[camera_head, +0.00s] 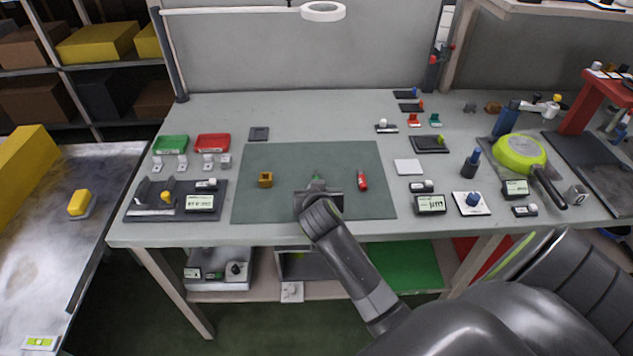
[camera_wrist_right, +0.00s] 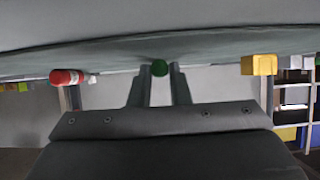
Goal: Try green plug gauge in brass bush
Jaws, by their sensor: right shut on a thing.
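The brass bush (camera_head: 265,180), a small yellow-brown block, stands on the left part of the green mat. It also shows at the right of the right wrist view (camera_wrist_right: 259,64). My right gripper (camera_head: 317,182) is low over the middle of the mat, to the right of the bush and apart from it. It is shut on the green plug gauge (camera_wrist_right: 159,68), whose round green end shows between the fingertips; a bit of green also shows in the head view (camera_head: 316,177). The rest of the gauge is hidden. My left gripper is not in view.
A red gauge (camera_head: 362,180) lies on the mat (camera_head: 285,208) to the right of my gripper. Green (camera_head: 171,144) and red (camera_head: 212,143) trays stand at the back left. A display stand (camera_head: 429,204) and a white plate (camera_head: 407,167) lie right of the mat. The mat between gripper and bush is clear.

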